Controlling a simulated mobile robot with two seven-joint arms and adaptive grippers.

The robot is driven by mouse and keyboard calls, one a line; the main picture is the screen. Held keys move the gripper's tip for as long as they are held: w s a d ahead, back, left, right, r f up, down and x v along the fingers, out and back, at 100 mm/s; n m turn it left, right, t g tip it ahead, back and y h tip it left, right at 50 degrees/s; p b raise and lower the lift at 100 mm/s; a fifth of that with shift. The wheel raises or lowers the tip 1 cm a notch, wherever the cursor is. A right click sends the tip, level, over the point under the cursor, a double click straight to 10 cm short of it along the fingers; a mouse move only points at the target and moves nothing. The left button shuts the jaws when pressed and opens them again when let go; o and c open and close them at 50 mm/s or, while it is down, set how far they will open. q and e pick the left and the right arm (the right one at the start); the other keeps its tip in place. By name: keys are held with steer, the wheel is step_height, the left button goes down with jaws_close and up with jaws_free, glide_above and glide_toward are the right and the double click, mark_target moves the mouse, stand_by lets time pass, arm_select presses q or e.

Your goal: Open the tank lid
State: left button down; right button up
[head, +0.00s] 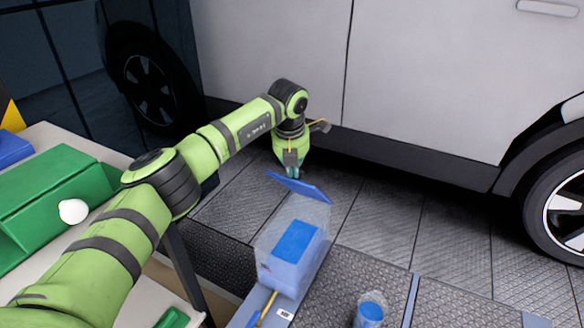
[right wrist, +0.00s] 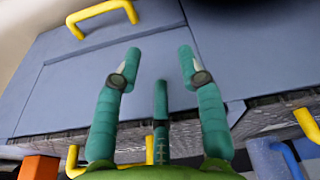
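The clear tank (head: 266,243) stands on a narrow ledge in the lower middle of the head view, with a blue block-like fill (head: 296,243) showing inside. Its blue lid (head: 300,187) is tilted up at the tank's far end, so the top looks at least partly uncovered. My left gripper (head: 292,172) points down just behind the lid's upper edge. Its fingertips are small and partly hidden, so I cannot tell whether they touch the lid or how wide they are. My right gripper (right wrist: 158,58) is open and empty in the right wrist view, in front of a blue-grey cabinet.
A cup of blue liquid (head: 369,310) stands right of the tank. A green case (head: 40,205) with a white ball (head: 73,211) is on the left bench. A pale car (head: 420,70) stands behind. The cabinet (right wrist: 90,75) has a yellow handle (right wrist: 100,15).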

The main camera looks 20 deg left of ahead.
arm_select(q)
steer(key=shift+d+f, duration=0.2)
steer(key=shift+d, duration=0.05)
